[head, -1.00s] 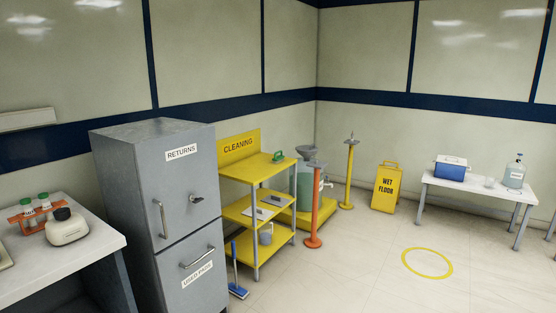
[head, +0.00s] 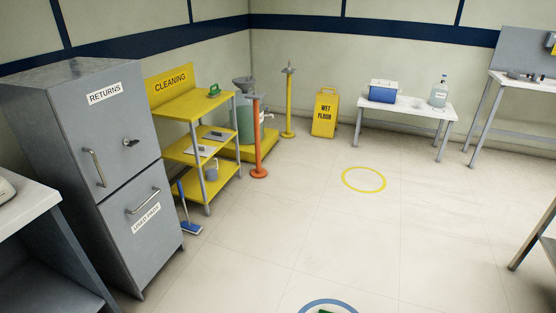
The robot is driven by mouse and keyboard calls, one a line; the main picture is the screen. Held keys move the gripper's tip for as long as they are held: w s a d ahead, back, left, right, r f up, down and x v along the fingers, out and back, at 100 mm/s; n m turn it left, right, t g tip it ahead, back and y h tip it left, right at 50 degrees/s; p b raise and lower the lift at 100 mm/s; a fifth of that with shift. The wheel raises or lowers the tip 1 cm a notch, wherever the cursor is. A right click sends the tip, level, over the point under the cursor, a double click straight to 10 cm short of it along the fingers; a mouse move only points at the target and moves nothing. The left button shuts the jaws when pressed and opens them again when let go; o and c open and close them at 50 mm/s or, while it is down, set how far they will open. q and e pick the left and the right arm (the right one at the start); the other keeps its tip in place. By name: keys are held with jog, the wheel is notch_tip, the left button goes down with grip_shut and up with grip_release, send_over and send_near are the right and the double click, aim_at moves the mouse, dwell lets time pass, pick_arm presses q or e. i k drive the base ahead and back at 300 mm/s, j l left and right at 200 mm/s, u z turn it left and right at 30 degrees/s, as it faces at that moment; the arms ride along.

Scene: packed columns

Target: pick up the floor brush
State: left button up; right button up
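A blue long-handled floor brush (head: 190,228) stands by the left front leg of the yellow cleaning shelf. Its wide head is on the floor and its handle leans up against the shelf, beside the grey cabinet. A small green object with a loop handle (head: 213,89) sits on the shelf's top board; I cannot tell whether it is a brush too. Neither of my grippers is in view.
The grey cabinet (head: 132,218) stands left of the yellow shelf (head: 193,106). An orange post (head: 258,140) is to its right. A yellow floor ring (head: 364,179) and a blue ring (head: 328,303) mark the floor. The middle floor (head: 290,230) is clear.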

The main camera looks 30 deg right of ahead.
aim_at(215, 93)
jog(key=i+z, duration=0.25)
jog(key=i, duration=0.55)
jog(key=i+j+z, duration=0.25)
jog(key=i, duration=0.6)
jog(key=i+l+z, duration=0.2)
jog(key=i+z, duration=0.25)
jog(key=i, duration=0.4)
jog(key=i+z, duration=0.5)
jog(key=i, duration=0.3)
jog(key=i+u, duration=0.4)
jog(key=i+l+u, duration=0.2)
jog(key=u, duration=0.15)
jog(key=i+l+u, duration=0.6)
jog(key=u, duration=0.15)
jog(key=i, duration=0.05)
